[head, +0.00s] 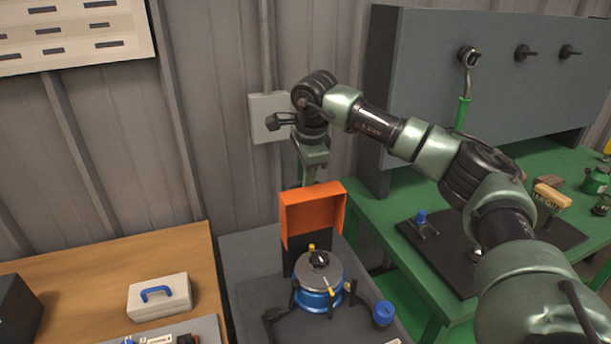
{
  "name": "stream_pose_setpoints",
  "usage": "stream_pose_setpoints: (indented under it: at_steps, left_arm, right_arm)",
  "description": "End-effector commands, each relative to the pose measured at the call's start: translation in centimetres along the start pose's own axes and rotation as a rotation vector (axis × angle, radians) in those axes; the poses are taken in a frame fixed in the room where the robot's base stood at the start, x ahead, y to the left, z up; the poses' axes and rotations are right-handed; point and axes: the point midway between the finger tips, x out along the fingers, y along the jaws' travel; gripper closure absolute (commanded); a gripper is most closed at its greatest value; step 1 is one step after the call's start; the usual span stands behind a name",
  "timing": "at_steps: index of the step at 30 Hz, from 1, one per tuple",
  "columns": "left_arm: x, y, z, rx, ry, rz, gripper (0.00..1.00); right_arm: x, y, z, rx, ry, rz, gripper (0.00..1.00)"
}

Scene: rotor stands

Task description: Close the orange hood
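The orange hood (313,213) stands raised behind a round rotor unit (320,276) with a grey top and blue base, which is uncovered. The hood is open, with its hollow side facing me. A dark upright support (288,262) stands below it. My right gripper (311,178) points down just above and behind the hood's top edge. Its fingertips are partly hidden by the hood, so I cannot tell whether they touch it or are open. My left gripper is not in view.
The rotor unit stands on a grey stand (248,272). A blue-topped knob (383,313) is at its front right. A wooden table (95,272) with a white case (159,297) is left. A green bench (390,215) with tools is right, under my arm.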

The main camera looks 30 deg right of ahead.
Motion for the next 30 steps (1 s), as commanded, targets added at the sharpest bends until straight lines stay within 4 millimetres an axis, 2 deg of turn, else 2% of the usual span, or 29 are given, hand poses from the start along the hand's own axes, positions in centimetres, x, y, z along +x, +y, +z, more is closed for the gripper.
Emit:
stream_pose_setpoints:
  at_steps: [6, 9, 10, 16, 24, 30]
  left_arm:
    - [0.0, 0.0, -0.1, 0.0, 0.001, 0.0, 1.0]
    - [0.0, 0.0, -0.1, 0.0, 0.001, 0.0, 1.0]
    - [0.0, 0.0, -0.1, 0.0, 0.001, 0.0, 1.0]
    - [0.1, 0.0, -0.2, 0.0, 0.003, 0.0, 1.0]
    - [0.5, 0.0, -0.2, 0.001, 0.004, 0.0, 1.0]
    - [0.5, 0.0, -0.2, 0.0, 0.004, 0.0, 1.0]
  right_arm:
    - [0.3, 0.2, 0.0, -0.001, 0.002, 0.006, 0.67]
    - [0.3, 0.2, 0.0, -0.001, 0.002, 0.007, 0.97]
    - [0.3, 0.2, 0.0, -0.001, 0.002, 0.007, 1.0]
    - [0.3, 0.3, 0.0, -0.002, 0.002, 0.008, 1.0]
    - [-0.5, 2.3, 0.0, -0.004, 0.003, 0.009, 1.0]
    - [-0.8, 2.6, 0.0, -0.003, 0.003, 0.008, 1.0]
